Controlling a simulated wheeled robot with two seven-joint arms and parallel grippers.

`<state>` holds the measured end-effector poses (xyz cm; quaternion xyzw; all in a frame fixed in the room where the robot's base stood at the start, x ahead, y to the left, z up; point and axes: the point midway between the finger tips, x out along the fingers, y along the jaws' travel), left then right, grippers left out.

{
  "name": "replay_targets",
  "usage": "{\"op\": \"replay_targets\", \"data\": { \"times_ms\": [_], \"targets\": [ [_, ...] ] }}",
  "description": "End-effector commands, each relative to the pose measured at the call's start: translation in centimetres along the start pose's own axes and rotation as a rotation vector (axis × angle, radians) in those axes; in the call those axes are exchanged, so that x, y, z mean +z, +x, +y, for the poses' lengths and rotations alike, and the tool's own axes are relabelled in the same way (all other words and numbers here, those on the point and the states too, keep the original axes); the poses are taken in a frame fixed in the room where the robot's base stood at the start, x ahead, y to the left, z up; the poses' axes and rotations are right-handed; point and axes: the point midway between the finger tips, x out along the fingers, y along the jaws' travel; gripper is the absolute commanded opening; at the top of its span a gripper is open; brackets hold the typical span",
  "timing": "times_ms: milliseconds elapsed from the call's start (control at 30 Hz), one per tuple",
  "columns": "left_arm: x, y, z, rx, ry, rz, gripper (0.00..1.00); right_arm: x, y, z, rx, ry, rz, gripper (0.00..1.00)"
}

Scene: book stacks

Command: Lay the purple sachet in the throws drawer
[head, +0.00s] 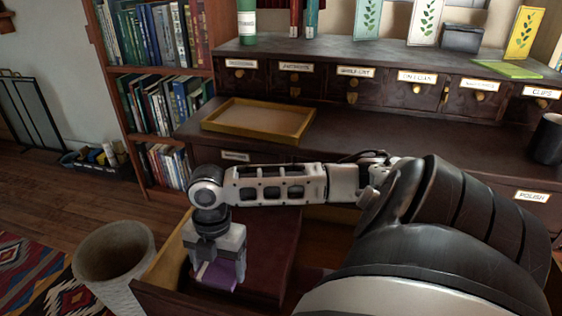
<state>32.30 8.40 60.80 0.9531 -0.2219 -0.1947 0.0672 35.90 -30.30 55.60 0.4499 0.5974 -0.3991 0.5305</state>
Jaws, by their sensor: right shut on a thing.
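My right gripper (210,270) points down and is shut on the purple sachet (226,275). It holds the sachet over the left part of an open drawer (165,262). Part of the sachet is hidden by the fingers, and I cannot tell whether it touches anything below. A dark red flat thing (268,255) shows in the drawer beside the gripper. The label (235,156) on the desk front above the drawer is too small to read surely. My left gripper is out of view.
A yellow tray (258,121) lies on the dark desktop (370,140). A row of small labelled drawers stands behind it. A dark mug (547,138) is at the right edge. A pale waste bin (113,262) stands left of the drawer. My right arm covers much of the drawer's right side.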

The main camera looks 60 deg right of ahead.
Motion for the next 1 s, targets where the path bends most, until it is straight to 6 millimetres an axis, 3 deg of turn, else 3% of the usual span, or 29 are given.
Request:
{"op": "replay_targets", "data": {
  "times_ms": [167, 400, 600, 867, 1000],
  "targets": [
    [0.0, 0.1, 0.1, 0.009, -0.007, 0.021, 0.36, 0.1, 1.6, 0.0, -0.001, 0.002, 0.002, 0.51],
    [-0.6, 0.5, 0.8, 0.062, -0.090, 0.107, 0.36, 0.9, 8.1, -0.1, -0.003, 0.003, 0.002, 0.51],
    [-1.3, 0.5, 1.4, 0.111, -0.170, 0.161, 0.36, 1.4, 12.3, 0.0, -0.001, 0.003, 0.001, 0.51],
    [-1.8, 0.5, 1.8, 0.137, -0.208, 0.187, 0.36, 1.6, 14.1, 0.0, 0.000, 0.002, 0.000, 0.51],
    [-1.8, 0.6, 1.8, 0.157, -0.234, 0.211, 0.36, 1.9, 16.2, -0.1, -0.002, 0.003, 0.001, 0.51]
  ]
}}
